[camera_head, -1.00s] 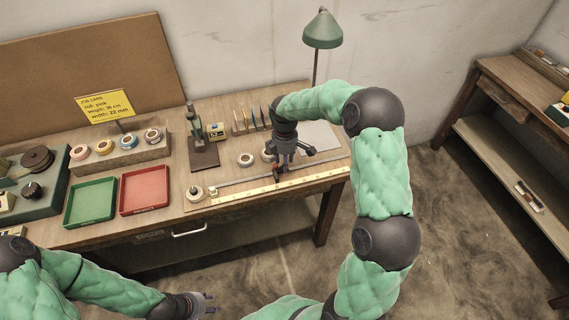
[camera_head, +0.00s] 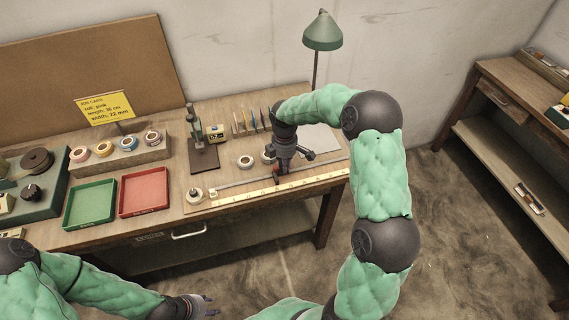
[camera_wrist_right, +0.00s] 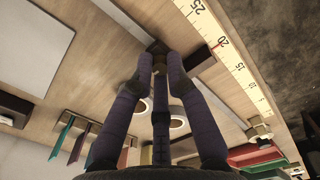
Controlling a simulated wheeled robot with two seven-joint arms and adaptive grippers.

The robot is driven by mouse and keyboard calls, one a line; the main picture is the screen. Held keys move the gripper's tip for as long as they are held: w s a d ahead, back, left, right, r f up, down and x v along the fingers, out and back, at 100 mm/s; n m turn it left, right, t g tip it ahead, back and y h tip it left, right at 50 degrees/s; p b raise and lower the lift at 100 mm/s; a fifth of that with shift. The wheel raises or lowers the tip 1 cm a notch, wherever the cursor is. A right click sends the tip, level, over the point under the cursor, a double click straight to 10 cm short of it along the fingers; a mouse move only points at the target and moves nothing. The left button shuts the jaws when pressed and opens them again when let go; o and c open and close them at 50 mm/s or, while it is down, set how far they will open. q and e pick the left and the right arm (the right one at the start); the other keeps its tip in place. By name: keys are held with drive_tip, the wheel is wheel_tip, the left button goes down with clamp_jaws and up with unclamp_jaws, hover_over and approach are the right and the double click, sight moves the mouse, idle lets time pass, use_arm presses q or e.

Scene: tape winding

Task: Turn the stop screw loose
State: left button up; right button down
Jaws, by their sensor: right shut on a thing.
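My right gripper (camera_head: 279,176) points down over the stop on the metal rail (camera_head: 236,182) along the front of the bench. In the right wrist view its fingers (camera_wrist_right: 160,58) come together at the dark stop block (camera_wrist_right: 158,46) on the rail. They are shut on the stop screw, which the fingertips mostly hide. The scale (camera_head: 245,194) runs beside the rail. In the right wrist view a red line crosses the scale (camera_wrist_right: 236,71) near 20. My left gripper (camera_head: 212,305) is open and empty, low in front of the bench.
Green (camera_head: 91,203) and red (camera_head: 145,191) trays lie left of the rail. Tape rolls stand on a wooden block (camera_head: 122,154). A lamp (camera_head: 322,32) stands behind. The floor right of the bench is clear.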

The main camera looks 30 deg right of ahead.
drive_tip(key=shift+m, duration=0.3)
drive_tip(key=m+p, duration=0.1)
drive_tip(key=m, duration=0.3)
drive_tip(key=shift+m, duration=0.3)
drive_tip(key=m, duration=0.5)
drive_tip(key=shift+p, duration=0.3)
drive_tip(key=c, duration=1.2)
unclamp_jaws()
